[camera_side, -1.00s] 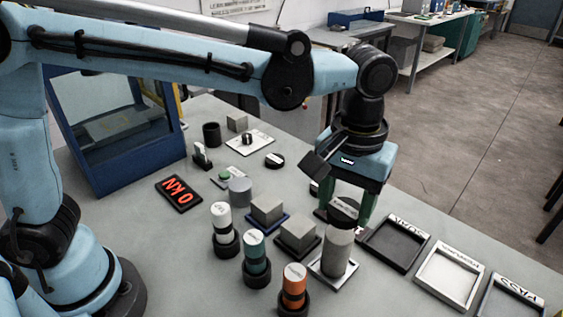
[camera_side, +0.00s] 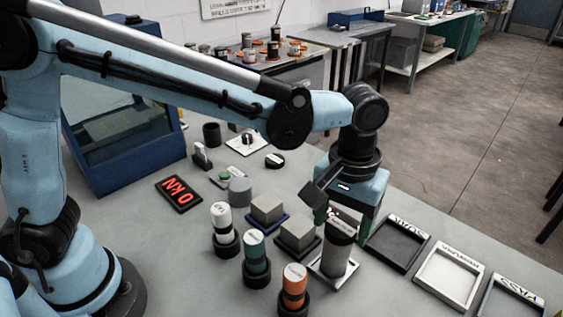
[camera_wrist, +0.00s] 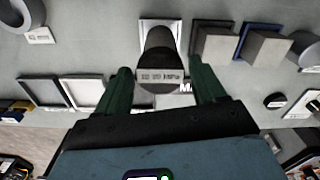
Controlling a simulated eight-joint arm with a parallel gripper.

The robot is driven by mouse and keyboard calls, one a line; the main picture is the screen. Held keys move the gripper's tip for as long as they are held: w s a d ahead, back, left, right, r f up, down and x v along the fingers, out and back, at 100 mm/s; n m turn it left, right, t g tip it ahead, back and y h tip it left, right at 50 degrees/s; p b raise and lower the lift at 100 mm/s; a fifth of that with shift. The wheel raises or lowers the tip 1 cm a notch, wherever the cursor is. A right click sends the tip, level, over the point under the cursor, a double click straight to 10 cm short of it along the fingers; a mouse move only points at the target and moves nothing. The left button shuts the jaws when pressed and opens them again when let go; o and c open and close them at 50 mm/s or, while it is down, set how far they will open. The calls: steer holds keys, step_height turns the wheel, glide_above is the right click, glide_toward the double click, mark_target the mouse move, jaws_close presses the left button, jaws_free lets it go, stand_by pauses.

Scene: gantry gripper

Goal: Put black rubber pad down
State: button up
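The black rubber pad (camera_side: 342,226) sits on top of a grey concrete cylinder (camera_side: 335,256), which stands upright on a pale square plate (camera_side: 320,271). In the wrist view the pad (camera_wrist: 160,84), with its pale label strip, lies between my gripper's two green fingers (camera_wrist: 163,85). Narrow gaps show between the pad and both fingers, so my gripper (camera_side: 344,214) looks open around it. The cylinder (camera_wrist: 159,42) shows beyond the pad in the wrist view. Part of the near finger is hidden behind the pad in the side view.
Three trays (camera_side: 397,244) stand in a row to the right. Grey cubes (camera_side: 298,233) on dark bases sit close on the left. Capped cylinders in black holders, the orange one (camera_side: 294,284) among them, stand in front.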

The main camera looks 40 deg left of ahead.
mark_target(341, 226)
steer(key=shift+o, duration=0.8)
step_height(341, 226, up, 12)
steer(key=s+a+f+t, duration=0.2)
steer(key=a+f, duration=0.1)
steer(key=a, duration=0.4)
steer(key=s+a+f+m+t, duration=0.1)
steer(key=s+a+f+t, duration=0.1)
steer(key=a, duration=0.6)
steer(key=s+a+f+m+t, duration=0.1)
steer(key=s+a+f+t, duration=0.1)
steer(key=a, duration=0.6)
steer(key=shift+f+t, duration=0.6)
steer(key=shift+f, duration=0.35)
